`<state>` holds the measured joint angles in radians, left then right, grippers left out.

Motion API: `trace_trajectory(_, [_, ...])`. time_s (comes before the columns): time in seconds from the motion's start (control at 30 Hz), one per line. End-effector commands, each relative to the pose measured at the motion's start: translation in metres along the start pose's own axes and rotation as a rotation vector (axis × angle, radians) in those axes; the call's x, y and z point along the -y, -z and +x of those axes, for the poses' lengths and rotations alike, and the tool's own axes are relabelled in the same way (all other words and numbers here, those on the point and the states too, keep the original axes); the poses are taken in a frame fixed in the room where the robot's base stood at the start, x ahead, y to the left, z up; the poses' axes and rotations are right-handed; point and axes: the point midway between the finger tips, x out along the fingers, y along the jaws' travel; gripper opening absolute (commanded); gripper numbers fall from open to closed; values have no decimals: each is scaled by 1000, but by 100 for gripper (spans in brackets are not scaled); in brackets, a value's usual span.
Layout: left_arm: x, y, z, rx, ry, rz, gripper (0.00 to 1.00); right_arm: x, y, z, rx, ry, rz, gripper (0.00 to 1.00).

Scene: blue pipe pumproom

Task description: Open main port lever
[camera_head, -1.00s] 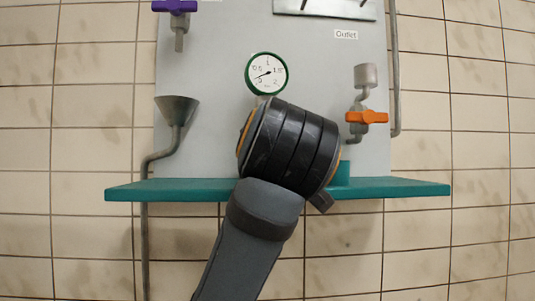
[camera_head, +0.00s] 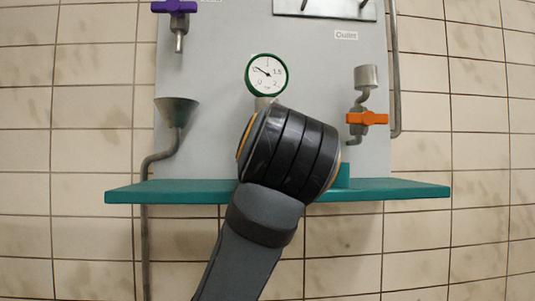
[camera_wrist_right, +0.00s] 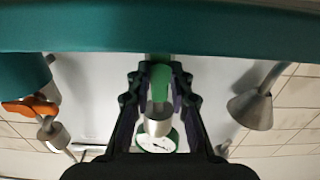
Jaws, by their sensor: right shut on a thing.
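In the right wrist view, which is upside down, a green lever (camera_wrist_right: 160,78) sits between the fingers of my right gripper (camera_wrist_right: 160,74), which is shut on it. A grey metal fitting (camera_wrist_right: 158,120) and the round green-rimmed gauge show beyond it. In the head view my right arm's dark wrist hides the lever and the gripper. The gauge (camera_head: 266,74) stands just above my wrist, its needle pointing to the upper left. My left gripper is not in view.
A teal shelf (camera_head: 400,189) crosses in front of the grey panel (camera_head: 225,130). An orange valve handle (camera_head: 367,118) is at the right, a purple one (camera_head: 174,6) at the upper left. A metal funnel (camera_head: 176,111) stands left of my wrist.

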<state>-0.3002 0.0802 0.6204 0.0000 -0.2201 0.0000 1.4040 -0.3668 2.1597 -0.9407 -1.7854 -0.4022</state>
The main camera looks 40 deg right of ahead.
Motion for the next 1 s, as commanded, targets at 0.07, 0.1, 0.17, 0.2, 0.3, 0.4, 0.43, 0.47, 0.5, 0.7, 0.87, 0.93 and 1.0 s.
trace_trajectory(0.07, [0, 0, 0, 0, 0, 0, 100, 0, -2, 0, 5, 0, 15, 0])
trace_trajectory(0.1, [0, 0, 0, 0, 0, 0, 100, 0, -2, 0, 5, 0, 22, 0])
trace_trajectory(0.17, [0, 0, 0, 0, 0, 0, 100, 0, -2, 0, 5, 0, 29, 0])
trace_trajectory(0.2, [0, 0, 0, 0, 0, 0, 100, 0, -2, 0, 6, 0, 33, 0])
trace_trajectory(0.3, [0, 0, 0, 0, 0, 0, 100, 0, -2, 0, 6, 0, 37, 0])
trace_trajectory(0.4, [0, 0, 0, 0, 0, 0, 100, 0, -2, 0, 6, 0, 37, 0])
trace_trajectory(0.43, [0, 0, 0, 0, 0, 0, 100, 0, -2, 0, 6, 1, 37, 0])
trace_trajectory(0.47, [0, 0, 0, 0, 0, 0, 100, 0, -2, 0, 6, 1, 37, 0])
trace_trajectory(0.5, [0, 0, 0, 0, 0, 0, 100, 0, -2, 0, 6, 1, 37, 0])
trace_trajectory(0.7, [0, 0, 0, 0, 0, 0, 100, 0, -2, 0, 6, 1, 36, 34])
trace_trajectory(0.87, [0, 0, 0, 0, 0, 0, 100, 0, -1, 0, 3, 1, 35, 43])
trace_trajectory(0.93, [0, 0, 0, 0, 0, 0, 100, 0, -1, 0, 3, 0, 35, 43])
trace_trajectory(1.0, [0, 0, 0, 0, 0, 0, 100, 0, -1, 0, 2, 0, 35, 43])
